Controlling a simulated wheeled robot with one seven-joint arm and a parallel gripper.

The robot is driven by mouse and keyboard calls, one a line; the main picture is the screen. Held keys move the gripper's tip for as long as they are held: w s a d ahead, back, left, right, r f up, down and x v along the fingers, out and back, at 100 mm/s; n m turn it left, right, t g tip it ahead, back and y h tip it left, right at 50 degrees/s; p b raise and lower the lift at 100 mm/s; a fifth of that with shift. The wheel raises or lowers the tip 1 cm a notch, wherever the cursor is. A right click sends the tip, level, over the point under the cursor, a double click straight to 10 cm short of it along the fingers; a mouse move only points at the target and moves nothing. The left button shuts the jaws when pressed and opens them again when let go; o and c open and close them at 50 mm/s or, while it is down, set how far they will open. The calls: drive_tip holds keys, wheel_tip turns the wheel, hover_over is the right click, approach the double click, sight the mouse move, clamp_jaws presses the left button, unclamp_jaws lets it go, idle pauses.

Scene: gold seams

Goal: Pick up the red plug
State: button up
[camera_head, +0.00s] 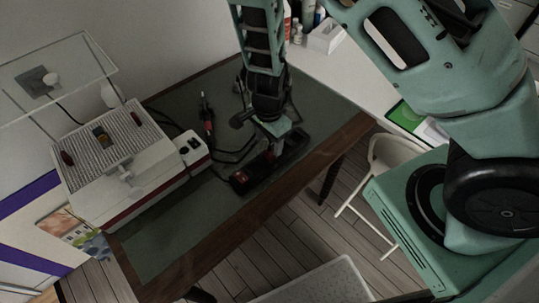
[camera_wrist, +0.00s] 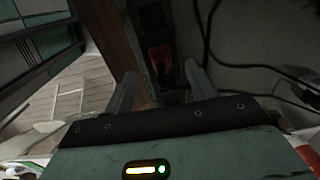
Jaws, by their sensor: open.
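A dark power strip (camera_head: 262,172) lies on the green mat near the table's front edge, with a red part (camera_head: 240,177) at its near end. In the wrist view a red part (camera_wrist: 160,57) shows on the dark strip, beyond and between my fingertips; I cannot tell whether it is the red plug or a switch. My gripper (camera_head: 276,146) is over the strip, pointing down. In the wrist view its two fingers (camera_wrist: 163,88) are apart, with dark shapes between them and nothing clearly held. My gripper hides part of the strip.
A white machine with a ribbed top (camera_head: 110,145) stands at the left. A black and red tool-like object (camera_head: 207,113) and dark cables lie behind the strip. A white chair (camera_head: 388,160) is beyond the wooden table edge (camera_head: 318,155). The mat's near left area is clear.

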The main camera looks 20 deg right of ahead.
wheel_tip(320, 180, down, 5)
drive_tip(key=shift+w+d+r+b, duration=0.1)
drive_tip(key=shift+d+b, duration=0.05)
drive_tip(key=shift+b, duration=0.2)
clamp_jaws()
drive_tip(key=shift+r, duration=0.15)
wheel_tip(320, 180, up, 10)
drive_tip(key=p, duration=0.3)
wheel_tip(320, 180, up, 5)
drive_tip(key=p, duration=0.4)
hover_over(269, 149)
idle(0.3)
